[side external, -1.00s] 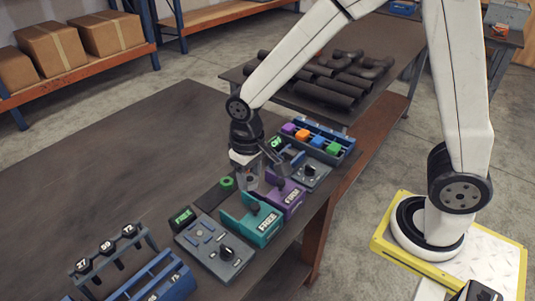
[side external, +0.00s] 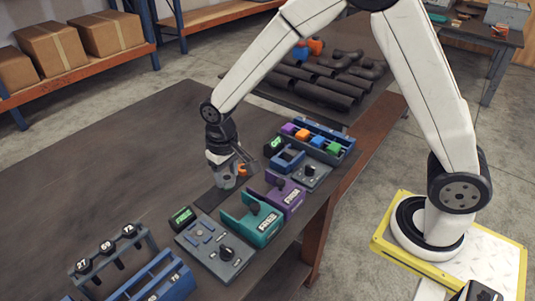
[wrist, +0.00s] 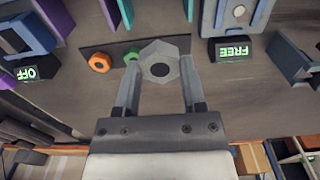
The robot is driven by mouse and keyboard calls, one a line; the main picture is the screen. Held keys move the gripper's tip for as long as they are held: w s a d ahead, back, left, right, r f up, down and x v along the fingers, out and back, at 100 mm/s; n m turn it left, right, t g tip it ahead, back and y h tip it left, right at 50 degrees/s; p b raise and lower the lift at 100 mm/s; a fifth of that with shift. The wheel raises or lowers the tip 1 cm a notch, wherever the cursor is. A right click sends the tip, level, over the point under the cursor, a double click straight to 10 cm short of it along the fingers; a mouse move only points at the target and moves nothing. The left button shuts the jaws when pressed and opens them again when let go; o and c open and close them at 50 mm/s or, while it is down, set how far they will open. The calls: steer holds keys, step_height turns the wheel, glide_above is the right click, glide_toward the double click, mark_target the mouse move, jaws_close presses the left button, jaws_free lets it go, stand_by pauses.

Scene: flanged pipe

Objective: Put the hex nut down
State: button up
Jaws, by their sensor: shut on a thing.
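The grey hex nut (wrist: 159,63) is between the two fingers of my gripper (wrist: 159,85) in the wrist view, and the fingers are shut on it. The nut is over the right part of a dark strip (wrist: 112,48) on the table; I cannot tell whether it touches the strip. A green ring-like piece (wrist: 131,56) and an orange one (wrist: 99,62) are on the strip to its left. In the side view my gripper (side external: 228,182) is low over the table, with the orange piece (side external: 243,169) showing beside it. The nut is hard to make out there.
A teal fixture (side external: 252,222) and a purple one (side external: 287,196) stand close on the front side. A grey panel with a knob (side external: 215,248) and a green FREE display (side external: 182,217) are nearby. The table behind the gripper (side external: 120,150) is clear.

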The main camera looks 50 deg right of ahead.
glide_above(209, 200)
steer(key=s, duration=0.1)
step_height(209, 200, down, 5)
steer(key=shift+s+d+f, duration=0.15)
steer(key=shift+f, duration=0.05)
steer(key=shift+w+f, duration=0.35)
steer(key=shift+f, duration=0.1)
steer(key=shift+w+f, duration=0.3)
steer(key=shift+f, duration=1.5)
steer(key=shift+f, duration=0.15)
steer(key=o, duration=1)
steer(key=shift+o, duration=0.2)
